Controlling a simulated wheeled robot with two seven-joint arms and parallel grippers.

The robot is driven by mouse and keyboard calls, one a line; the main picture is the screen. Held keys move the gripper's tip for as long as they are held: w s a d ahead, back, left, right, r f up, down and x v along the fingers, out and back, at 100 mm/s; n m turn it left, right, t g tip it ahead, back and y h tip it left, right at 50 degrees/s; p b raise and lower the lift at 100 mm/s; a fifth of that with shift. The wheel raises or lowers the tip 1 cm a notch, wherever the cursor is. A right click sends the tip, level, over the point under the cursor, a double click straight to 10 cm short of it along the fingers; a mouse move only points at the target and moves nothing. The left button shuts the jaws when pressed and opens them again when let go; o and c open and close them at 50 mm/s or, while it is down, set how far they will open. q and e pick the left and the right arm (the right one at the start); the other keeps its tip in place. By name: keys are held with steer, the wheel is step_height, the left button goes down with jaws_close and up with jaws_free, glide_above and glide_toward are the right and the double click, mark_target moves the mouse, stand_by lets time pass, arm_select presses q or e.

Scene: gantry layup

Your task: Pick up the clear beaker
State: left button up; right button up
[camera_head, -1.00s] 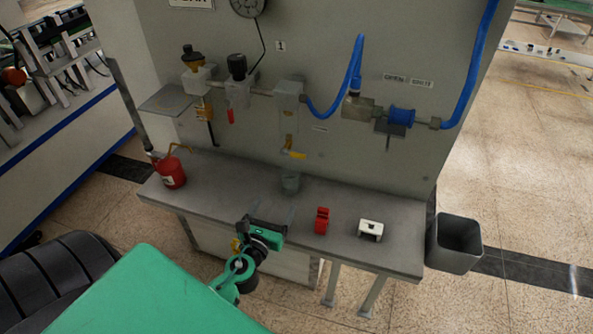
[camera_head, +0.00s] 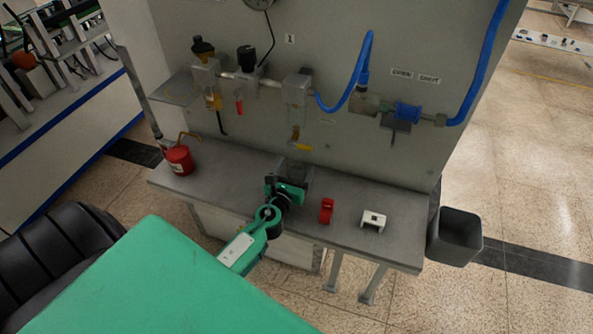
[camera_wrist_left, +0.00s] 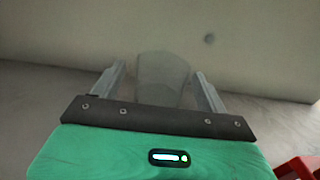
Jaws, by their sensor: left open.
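The clear beaker (camera_head: 300,172) stands on the grey bench near its back, below the pipe fittings on the wall panel. It is see-through and partly hidden by my left gripper (camera_head: 291,182) in the head view. In the left wrist view the beaker (camera_wrist_left: 163,80) shows between the two open fingers of my left gripper (camera_wrist_left: 160,72), with a finger on each side. Small gaps show beside it, so the fingers do not appear closed on it. The beaker's lower part is hidden behind the gripper's dark front edge. My right gripper is not in view.
A red oil can (camera_head: 178,160) stands at the bench's left end. A red clamp-like part (camera_head: 326,210) and a white block (camera_head: 374,220) lie right of the gripper. A grey bin (camera_head: 455,237) stands beyond the bench's right end. Valves and blue hoses (camera_head: 367,62) hang above the bench.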

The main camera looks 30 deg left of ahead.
mark_target(300, 161)
arm_select(q)
steer(key=x, duration=0.3)
steer(key=shift+w, duration=0.15)
steer(key=c, duration=1.1)
steer(key=shift+o, duration=0.2)
steer(key=shift+r, duration=0.1)
